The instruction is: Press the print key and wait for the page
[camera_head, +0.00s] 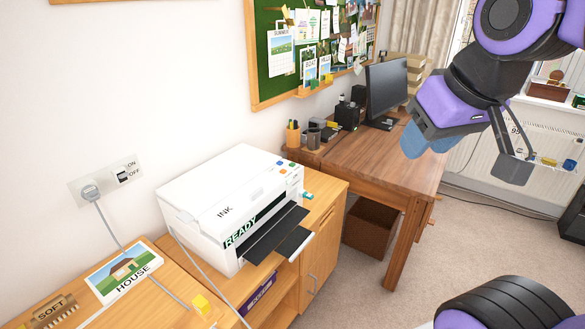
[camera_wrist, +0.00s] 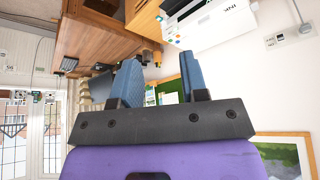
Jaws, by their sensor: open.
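A white printer (camera_head: 225,210) stands on a wooden cabinet against the wall in the head view. Its front panel reads READY (camera_head: 241,232) and its lid reads INK. Small coloured keys (camera_head: 284,169) sit at the right end of its top; their markings are too small to read. A dark output tray (camera_head: 268,232) sticks out in front, with a pale flap at its end; I see no printed page on it. The printer also shows upside down in the wrist view (camera_wrist: 205,22). My gripper (camera_head: 468,157) is open and empty, high to the right, well apart from the printer; its blue fingers show in the wrist view (camera_wrist: 161,60).
A wall socket (camera_head: 90,192) holds a plug with a cable, beside an ON/OFF switch (camera_head: 122,174). A desk (camera_head: 372,158) with a monitor (camera_head: 386,92) and pen pots stands right of the printer. A green pinboard (camera_head: 268,72) hangs above. Carpet (camera_head: 345,270) is clear in front.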

